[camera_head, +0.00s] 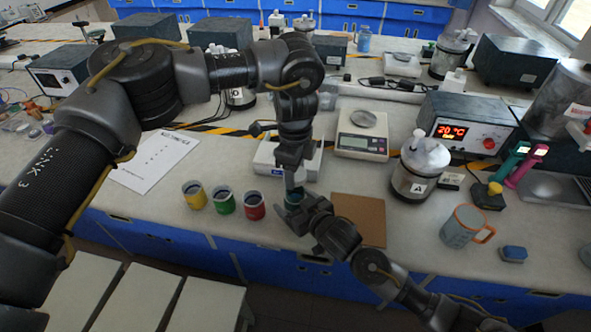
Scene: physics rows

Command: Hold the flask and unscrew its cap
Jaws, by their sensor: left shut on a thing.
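My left gripper (291,183) reaches straight down from above and is shut at the top of a small teal-rimmed container (294,198), which I take to be the flask. The flask is mostly hidden by both grippers, and its cap cannot be made out clearly. My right gripper (304,209) comes in from the lower right, low over the bench, with its fingers at the flask's side. Whether its jaws are closed on the flask cannot be told.
Yellow (195,196), green (224,201) and red (254,206) jars stand left of the flask. A brown board (366,217) lies at its right, a scale (362,144) behind. A mug (462,227) and a blue block (514,254) are farther right.

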